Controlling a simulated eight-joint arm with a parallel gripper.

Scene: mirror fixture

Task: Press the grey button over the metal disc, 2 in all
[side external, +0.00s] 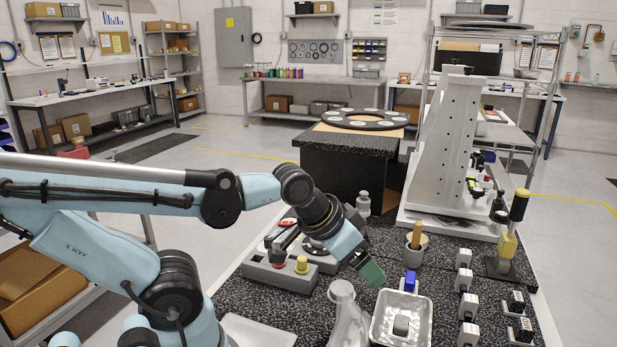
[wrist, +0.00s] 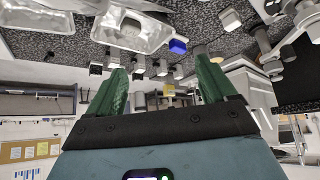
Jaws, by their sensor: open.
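My gripper (side external: 374,277) has green fingers and hangs above the dark speckled bench, just up and left of a shiny metal tray (side external: 424,318). The wrist view also shows my gripper (wrist: 162,76), its two green fingers wide apart with nothing between them. A small grey block (side external: 401,325) sits in the tray, apart from the fingers; I cannot tell whether it is a button. I cannot make out a grey button over a metal disc.
A glass flask (side external: 347,316) stands left of the tray. A blue block (side external: 410,281) stands behind it. Small white blocks (side external: 468,307) line its right side. A mortar (side external: 416,245), a bottle (side external: 363,204) and a tall grey bracket (side external: 447,140) stand farther back.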

